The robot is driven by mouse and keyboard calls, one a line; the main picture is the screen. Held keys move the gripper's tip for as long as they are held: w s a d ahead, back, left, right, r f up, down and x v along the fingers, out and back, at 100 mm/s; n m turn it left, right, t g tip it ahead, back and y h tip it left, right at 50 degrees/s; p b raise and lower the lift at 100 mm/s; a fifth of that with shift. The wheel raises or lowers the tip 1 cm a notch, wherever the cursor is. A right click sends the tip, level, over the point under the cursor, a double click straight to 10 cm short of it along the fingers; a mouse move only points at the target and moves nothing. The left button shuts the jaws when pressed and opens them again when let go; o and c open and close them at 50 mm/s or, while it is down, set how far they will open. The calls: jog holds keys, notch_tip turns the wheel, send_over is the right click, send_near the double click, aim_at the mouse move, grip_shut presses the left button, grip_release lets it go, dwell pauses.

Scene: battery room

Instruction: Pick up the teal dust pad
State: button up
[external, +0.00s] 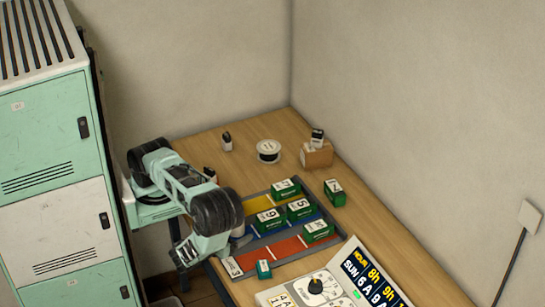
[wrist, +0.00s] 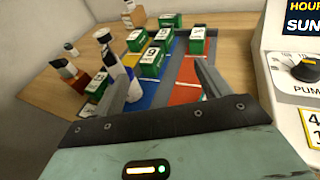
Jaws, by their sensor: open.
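A small teal block with a pale top (external: 264,269) stands at the near edge of the sorting tray in the external view; it looks like the dust pad, though it is too small to be sure.
The grey tray (external: 227,271) has yellow, blue and red sections and holds several green numbered boxes (external: 318,230). A panel with a dial (external: 315,286) stands close on the right. A spool (external: 268,150) and brown block (external: 316,155) sit at the back. Lockers (external: 60,180) stand left.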

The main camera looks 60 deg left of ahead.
jog(key=s+d+f+m+h, duration=0.4)
jog(key=s+f+m+h, duration=0.2)
jog(key=s+m+h, duration=0.2)
jog(key=p, duration=0.1)
send_near(262, 265)
jog(key=shift+g, duration=0.3)
jog(key=x, duration=0.6)
jog(key=shift+d+r, duration=0.15)
jog(key=shift+r, duration=0.1)
jog(key=p+x, duration=0.3)
jog(key=x, duration=0.1)
jog(key=shift+w+f, duration=0.1)
jog(key=shift+w, duration=0.25)
jog(key=shift+w+f, duration=0.3)
jog(key=c, duration=1)
